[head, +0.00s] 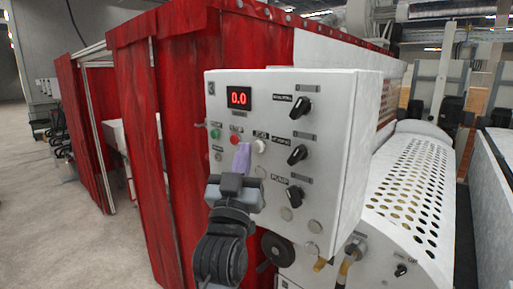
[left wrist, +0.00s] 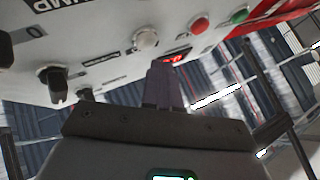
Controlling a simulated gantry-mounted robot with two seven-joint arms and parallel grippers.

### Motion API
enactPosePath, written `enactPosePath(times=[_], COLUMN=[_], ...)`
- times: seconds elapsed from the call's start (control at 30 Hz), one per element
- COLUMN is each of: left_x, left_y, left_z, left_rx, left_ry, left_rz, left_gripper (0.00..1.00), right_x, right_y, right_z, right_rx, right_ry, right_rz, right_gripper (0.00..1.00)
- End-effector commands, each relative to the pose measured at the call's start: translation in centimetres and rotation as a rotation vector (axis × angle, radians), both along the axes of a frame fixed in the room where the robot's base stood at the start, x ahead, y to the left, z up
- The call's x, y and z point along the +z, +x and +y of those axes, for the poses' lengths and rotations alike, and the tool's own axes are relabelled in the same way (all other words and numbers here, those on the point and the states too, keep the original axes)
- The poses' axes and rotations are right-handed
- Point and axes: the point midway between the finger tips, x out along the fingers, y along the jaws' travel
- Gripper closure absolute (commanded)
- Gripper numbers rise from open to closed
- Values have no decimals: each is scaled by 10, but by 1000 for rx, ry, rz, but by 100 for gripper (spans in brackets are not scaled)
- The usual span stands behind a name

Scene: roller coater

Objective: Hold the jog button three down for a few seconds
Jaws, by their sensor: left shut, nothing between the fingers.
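The control panel (head: 330,170) is a white box marked 3. A white round button (head: 260,146), which looks like the jog button, sits right of a red button (head: 236,140) and a green button (head: 215,134). Its label is too small to read surely. My left gripper (head: 241,158) is shut and empty, its fingertips pointing at the panel just left of and below the white button. In the left wrist view the shut fingers (left wrist: 165,72) end beside the white button (left wrist: 146,39). I cannot tell whether they touch the panel. My right gripper is not in view.
A red display (head: 239,98) reads 0.0. Several black knobs (head: 300,107) line the panel's right side, and a black handwheel (head: 277,249) sits below. Red curtains (head: 185,130) stand behind on the left. A perforated white cover (head: 415,185) lies to the right.

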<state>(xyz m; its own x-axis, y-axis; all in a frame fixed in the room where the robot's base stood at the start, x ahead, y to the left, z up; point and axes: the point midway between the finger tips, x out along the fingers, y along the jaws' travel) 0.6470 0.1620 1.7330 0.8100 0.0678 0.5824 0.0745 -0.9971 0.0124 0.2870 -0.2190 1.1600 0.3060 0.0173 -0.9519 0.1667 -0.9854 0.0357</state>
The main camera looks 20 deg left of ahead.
Motion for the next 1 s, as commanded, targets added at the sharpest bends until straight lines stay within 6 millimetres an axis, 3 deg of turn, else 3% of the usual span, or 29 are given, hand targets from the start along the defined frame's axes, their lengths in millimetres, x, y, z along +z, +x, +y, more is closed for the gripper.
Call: enactPosePath(times=[0.5, 1.0], left_x=[0, -3], left_y=[-39, -42], left_z=[19, 21], left_rx=[1, 1], left_ry=[-1, 0], left_rz=[-1, 5], left_gripper=[100, 100], right_x=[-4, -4], right_y=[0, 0], right_z=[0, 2], right_rx=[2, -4], right_ry=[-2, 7], right_rz=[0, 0], right_gripper=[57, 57])
